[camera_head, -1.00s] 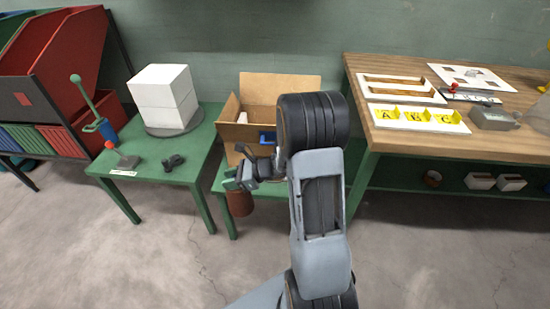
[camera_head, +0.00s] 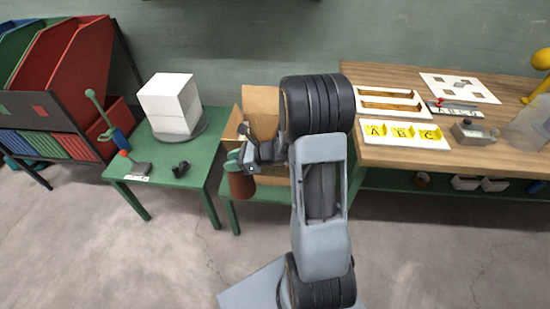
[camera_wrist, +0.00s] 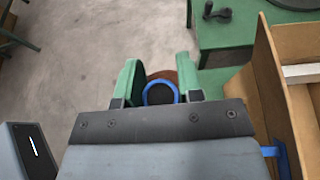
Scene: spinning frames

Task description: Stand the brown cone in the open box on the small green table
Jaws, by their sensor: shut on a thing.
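My gripper (camera_head: 240,163) is shut on the brown cone (camera_head: 241,187), which hangs below the fingers. The cone is at the near left side of the open cardboard box (camera_head: 262,101) in the head view, apparently outside it. In the wrist view the green fingers (camera_wrist: 160,84) flank a blue ring shape, with the cone's brown edge (camera_wrist: 161,75) behind it. The box (camera_wrist: 262,75) is to the right there. The small green table (camera_head: 278,193) shows below the box. My arm hides much of the box and table.
A left green table (camera_head: 198,162) holds a white block (camera_head: 172,98) on a round plate, a green-handled tool and a dark crank. A wooden bench (camera_head: 440,165) with trays stands right. A pale item (camera_wrist: 302,72) lies inside the box. Grey floor in front is clear.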

